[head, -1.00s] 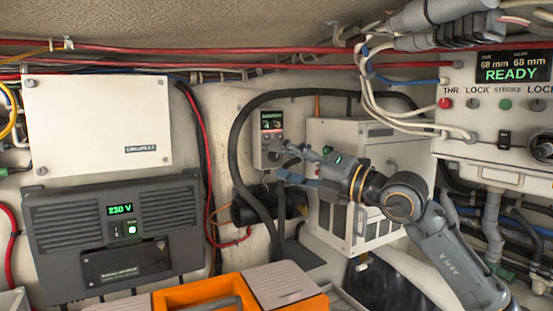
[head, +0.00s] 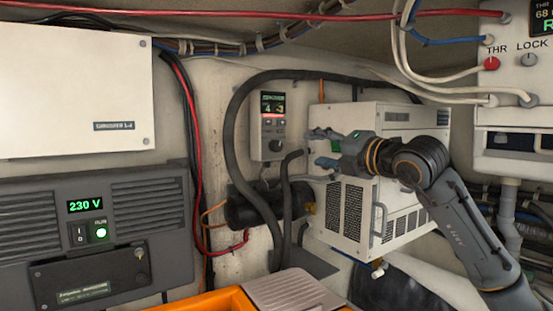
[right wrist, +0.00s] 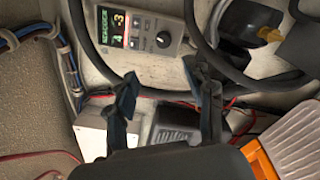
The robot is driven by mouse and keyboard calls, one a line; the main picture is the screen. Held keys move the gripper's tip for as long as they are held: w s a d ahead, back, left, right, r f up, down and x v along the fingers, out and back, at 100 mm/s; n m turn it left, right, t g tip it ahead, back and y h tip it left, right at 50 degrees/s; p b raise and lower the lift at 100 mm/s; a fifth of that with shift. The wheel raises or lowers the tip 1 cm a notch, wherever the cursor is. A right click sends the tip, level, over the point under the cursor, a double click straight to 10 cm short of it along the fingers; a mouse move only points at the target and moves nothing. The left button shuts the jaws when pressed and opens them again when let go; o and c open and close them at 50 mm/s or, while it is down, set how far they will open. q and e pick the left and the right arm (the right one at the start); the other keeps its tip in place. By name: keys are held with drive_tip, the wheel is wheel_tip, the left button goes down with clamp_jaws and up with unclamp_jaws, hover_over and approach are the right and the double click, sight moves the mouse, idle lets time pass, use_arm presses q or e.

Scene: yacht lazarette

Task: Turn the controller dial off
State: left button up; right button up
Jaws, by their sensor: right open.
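The controller (head: 271,128) is a narrow light grey box on the back wall with a small lit display. Its dark round dial (head: 276,145) sits below the display. In the right wrist view the controller (right wrist: 142,30) shows near the top, with its dial (right wrist: 163,39) at the right end of its face. My right gripper (head: 318,147) is to the right of the controller in the head view, apart from the dial. In the right wrist view its two fingers (right wrist: 163,88) are spread with nothing between them. My left gripper is not in view.
A black hose (head: 233,130) loops around the controller's left and top. A white vented cabinet (head: 344,190) stands behind my right arm. A dark 230 V unit (head: 40,225) is at left, and an orange toolbox (head: 205,302) is at the bottom. Red and black cables hang on the wall.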

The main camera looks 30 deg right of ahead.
drive_tip(key=p, duration=0.4)
approach(279, 146)
drive_tip(key=w+p, duration=0.1)
drive_tip(key=w, duration=0.2)
drive_tip(key=w+p, duration=0.1)
drive_tip(key=w, duration=0.2)
drive_tip(key=w+a+p, duration=0.1)
drive_tip(key=w+p, duration=0.1)
drive_tip(key=shift+w+a, duration=0.1)
drive_tip(key=shift+w, duration=0.3)
drive_tip(key=shift+w, duration=0.1)
